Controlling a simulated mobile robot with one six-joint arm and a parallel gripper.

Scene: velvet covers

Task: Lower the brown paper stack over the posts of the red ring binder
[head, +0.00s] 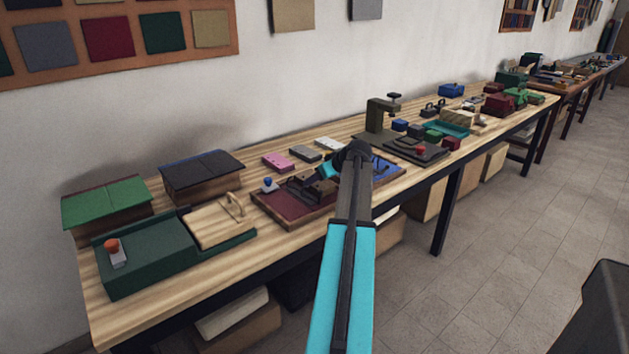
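An open dark red binder (277,207) lies on the wooden bench near the middle of the head view. Its right part is hidden behind my arm. My gripper (322,182) is over the right side of the binder, small and dark and partly covered by my arm. Dark and brownish shapes crowd around the fingers. I cannot make out the brown paper stack or the binder's posts among them, nor whether the fingers hold anything.
A small blue-knobbed item (268,184) stands at the binder's back left. Pink (277,162) and grey (305,152) blocks lie behind. A green box (147,257) with a wooden board (219,221) is left. A dark press (380,118) stands at the back right.

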